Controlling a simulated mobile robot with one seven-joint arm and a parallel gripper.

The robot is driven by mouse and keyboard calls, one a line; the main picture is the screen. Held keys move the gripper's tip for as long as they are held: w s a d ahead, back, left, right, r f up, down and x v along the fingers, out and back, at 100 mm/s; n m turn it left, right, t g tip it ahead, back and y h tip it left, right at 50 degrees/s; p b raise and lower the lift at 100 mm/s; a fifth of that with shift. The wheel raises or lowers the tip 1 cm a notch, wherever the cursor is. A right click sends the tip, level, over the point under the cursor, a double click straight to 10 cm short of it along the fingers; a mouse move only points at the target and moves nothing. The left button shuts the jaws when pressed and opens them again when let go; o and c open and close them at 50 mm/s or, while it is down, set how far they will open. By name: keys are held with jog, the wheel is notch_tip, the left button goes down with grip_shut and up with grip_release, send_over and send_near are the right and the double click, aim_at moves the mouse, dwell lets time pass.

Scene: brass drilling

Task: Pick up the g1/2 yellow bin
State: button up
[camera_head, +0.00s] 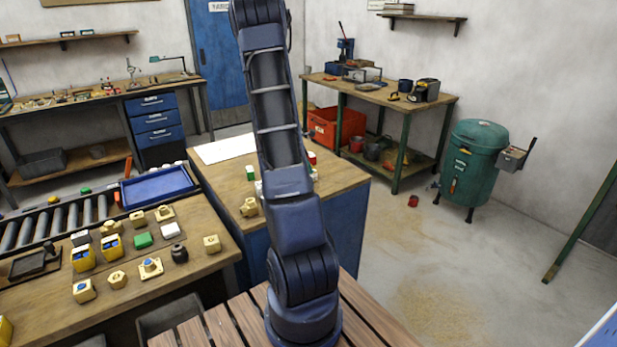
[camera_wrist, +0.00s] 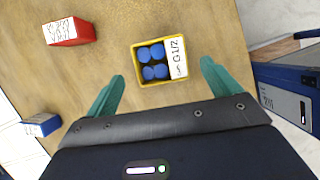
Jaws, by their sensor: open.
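The yellow bin (camera_wrist: 138,70) marked G1/2 stands on a wooden surface in the wrist view. It holds several blue round pieces (camera_wrist: 152,62), and its white label faces right. My gripper (camera_wrist: 162,70) is open, with one teal finger at each side of the bin's near end in the picture. The fingers look apart from the bin; their height above it is hard to tell. In the head view my arm hides the gripper, and I cannot make out this bin there.
A red bin (camera_wrist: 69,32) stands left of the yellow one, and a blue bin (camera_wrist: 41,124) lies lower left. The wooden top (camera_head: 345,178) ends close on the right. Another bench (camera_head: 200,268) at left carries several brass parts and yellow boxes.

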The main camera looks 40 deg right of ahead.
jog(key=shift+x, duration=3.1)
jog(key=shift+s+d+r, duration=0.1)
jog(key=shift+s+d, duration=0.05)
jog(key=shift+d, duration=0.05)
jog(key=shift+c, duration=0.2)
jog(key=c, duration=1.1)
